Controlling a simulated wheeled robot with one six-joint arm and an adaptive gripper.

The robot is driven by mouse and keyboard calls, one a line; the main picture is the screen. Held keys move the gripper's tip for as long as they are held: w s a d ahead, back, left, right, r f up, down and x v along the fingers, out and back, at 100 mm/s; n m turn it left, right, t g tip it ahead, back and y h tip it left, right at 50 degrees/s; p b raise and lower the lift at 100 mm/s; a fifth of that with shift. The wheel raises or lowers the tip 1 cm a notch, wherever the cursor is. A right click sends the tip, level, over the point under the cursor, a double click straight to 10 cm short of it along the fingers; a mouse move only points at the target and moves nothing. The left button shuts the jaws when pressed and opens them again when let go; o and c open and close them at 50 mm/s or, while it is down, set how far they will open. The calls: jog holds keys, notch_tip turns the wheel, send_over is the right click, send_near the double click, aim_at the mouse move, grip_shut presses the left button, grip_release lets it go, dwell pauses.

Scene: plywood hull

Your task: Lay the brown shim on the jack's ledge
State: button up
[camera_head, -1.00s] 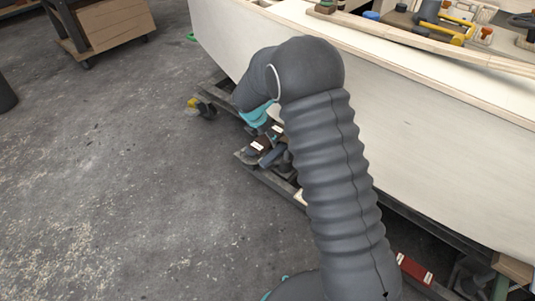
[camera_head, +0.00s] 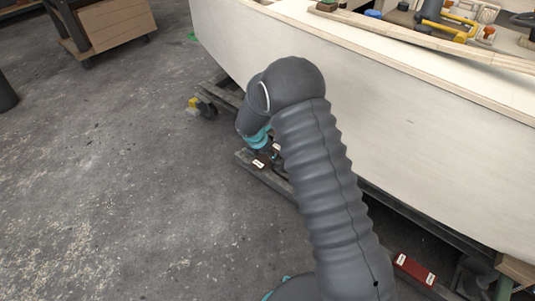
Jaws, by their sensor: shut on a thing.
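My gripper (camera_head: 267,152) shows small and partly hidden below the teal wrist of my arm, low beside the hull. It is shut on a dark brown shim (camera_head: 262,158), which has a white label towards each end. The shim is close to a dark ledge-like bar (camera_head: 243,155) at the foot of the hull, which may be part of the jack. My arm hides most of the jack, and I cannot tell whether the shim touches the ledge.
The pale plywood hull (camera_head: 400,125) stands close along the right of my arm. A red block with white labels (camera_head: 415,269) lies at lower right.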

jog(key=shift+f, duration=0.2)
jog(key=o, duration=1.2)
jog(key=shift+r, duration=0.1)
jog(key=shift+c, duration=0.2)
jog(key=v, duration=1.2)
jog(key=shift+r+p, duration=0.15)
jog(key=shift+p, duration=0.3)
jog(key=s+d+r+m+y, duration=0.1)
jog(key=s+d+r+m, duration=0.6)
jog(key=r, duration=0.3)
jog(key=s+d+r+m, duration=0.6)
jog(key=d+r+m, duration=0.15)
jog(key=r, duration=0.35)
jog(key=s+d+r+m+t+y, duration=0.1)
jog(key=s+d+r+m, duration=0.1)
jog(key=s+d+m, duration=0.2)
jog(key=s+d+r+m+t, duration=0.1)
jog(key=s+d+m, duration=0.3)
jog(key=s+m, duration=0.6)
jog(key=shift+s+r+y, duration=0.4)
jog(key=shift+s+r, duration=0.2)
jog(key=shift+s, duration=3)
